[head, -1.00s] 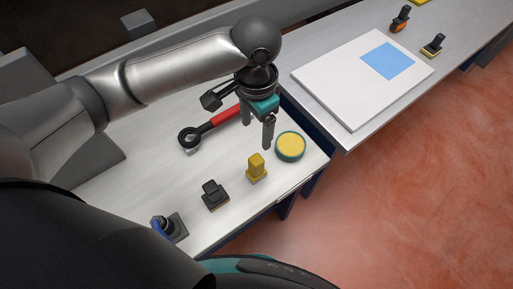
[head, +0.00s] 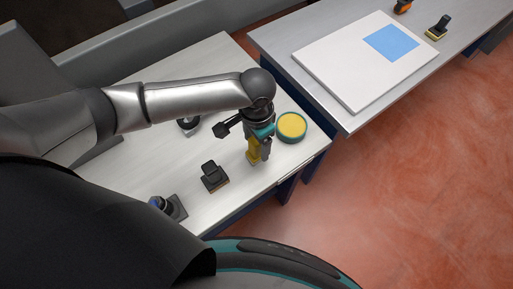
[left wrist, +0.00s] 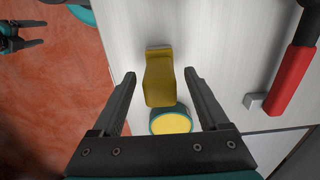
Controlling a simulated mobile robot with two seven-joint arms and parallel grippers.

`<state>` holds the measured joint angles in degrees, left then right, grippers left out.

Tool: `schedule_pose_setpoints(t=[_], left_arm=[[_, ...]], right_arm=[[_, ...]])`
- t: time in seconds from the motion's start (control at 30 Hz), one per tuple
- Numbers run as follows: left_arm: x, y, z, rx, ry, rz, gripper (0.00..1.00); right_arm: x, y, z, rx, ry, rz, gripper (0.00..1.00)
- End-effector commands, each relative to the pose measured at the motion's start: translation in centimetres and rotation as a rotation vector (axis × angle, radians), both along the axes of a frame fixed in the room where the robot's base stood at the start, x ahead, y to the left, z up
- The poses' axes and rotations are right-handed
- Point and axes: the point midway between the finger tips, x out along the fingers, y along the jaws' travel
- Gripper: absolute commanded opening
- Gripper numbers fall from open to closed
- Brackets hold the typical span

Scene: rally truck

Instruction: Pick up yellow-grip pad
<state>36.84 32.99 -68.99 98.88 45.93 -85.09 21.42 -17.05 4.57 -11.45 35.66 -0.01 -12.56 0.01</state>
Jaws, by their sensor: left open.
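The yellow-grip pad (head: 252,150) stands on the white table near its front edge, partly hidden by my gripper in the head view. In the left wrist view the yellow-grip pad (left wrist: 159,80) lies between the two fingers, with gaps on both sides. My left gripper (head: 259,156) is open, pointing down over the pad; its fingers also show in the left wrist view (left wrist: 160,82).
A round teal tin with a yellow top (head: 291,127) stands close beyond the pad. A black-grip pad (head: 213,176) and a blue-and-black item (head: 168,206) are nearer me. A red-handled wrench (left wrist: 293,80) lies beside. Another table holds a white board (head: 345,75).

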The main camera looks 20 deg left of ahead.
Motion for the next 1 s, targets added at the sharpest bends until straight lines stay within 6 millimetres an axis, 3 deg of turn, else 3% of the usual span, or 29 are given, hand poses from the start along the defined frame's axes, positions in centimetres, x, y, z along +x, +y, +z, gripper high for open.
schedule_pose_setpoints(t=[0.3, 0.9, 1.0], left_arm=[[-0.01, 0.01, -0.5, 0.001, -0.001, -0.001, 0.75], [0.01, 0.01, -0.46, 0.001, -0.001, 0.0, 0.08], [0.01, 0.02, -0.46, 0.001, -0.001, 0.0, 0.0]], right_arm=[[-0.08, -0.05, -0.08, 0.0, 0.002, 0.0, 0.72], [-0.34, -0.08, -0.09, -0.001, 0.006, 0.0, 0.72], [-0.36, -0.08, -0.1, -0.001, 0.007, 0.0, 0.72]])
